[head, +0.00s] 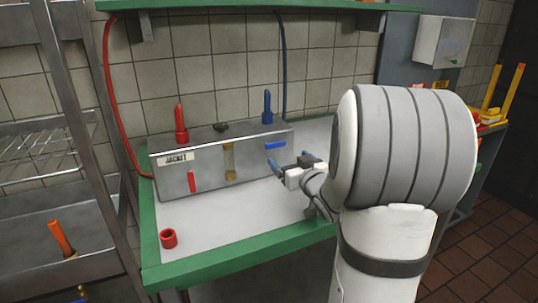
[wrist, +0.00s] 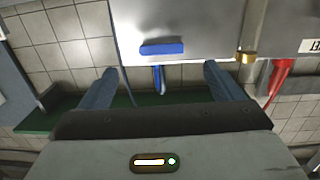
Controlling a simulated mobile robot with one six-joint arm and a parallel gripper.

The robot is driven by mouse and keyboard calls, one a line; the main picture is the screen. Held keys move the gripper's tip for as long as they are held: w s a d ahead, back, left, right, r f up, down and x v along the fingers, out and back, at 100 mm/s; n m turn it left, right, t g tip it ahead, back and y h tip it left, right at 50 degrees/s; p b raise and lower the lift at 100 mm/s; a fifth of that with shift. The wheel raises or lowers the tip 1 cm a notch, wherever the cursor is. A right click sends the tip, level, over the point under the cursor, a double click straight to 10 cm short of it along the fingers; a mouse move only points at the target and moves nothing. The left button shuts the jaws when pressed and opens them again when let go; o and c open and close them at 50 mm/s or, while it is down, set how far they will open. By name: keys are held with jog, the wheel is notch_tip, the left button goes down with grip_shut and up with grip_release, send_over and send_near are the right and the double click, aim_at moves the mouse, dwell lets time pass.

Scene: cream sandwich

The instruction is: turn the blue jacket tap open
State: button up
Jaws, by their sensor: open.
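The blue jacket tap (head: 275,145) is a flat blue lever on the front right of a grey metal box (head: 213,168) with a worn label. It lies roughly horizontal. In the wrist view, which is upside down, the blue lever (wrist: 162,48) also lies level across the box front, between my fingertips in the picture. My gripper (head: 288,159) is open and empty, in front of the box and a little below and right of the lever. Its two blue-grey fingers show in the wrist view (wrist: 159,69), spread wide and apart from the lever.
A red lever (head: 193,181) hangs vertical on the box's left front, near a sight tube (head: 229,161). Red (head: 181,122) and blue (head: 267,107) fittings stand on top, beside hoses. A red ring (head: 169,238) lies on the green-edged table (head: 232,262). The front tabletop is mostly clear.

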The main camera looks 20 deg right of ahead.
aim_at(276, 145)
jog(key=shift+t+y, duration=0.3)
jog(key=w, duration=0.7)
jog(key=shift+w, duration=0.4)
jog(key=c, duration=1)
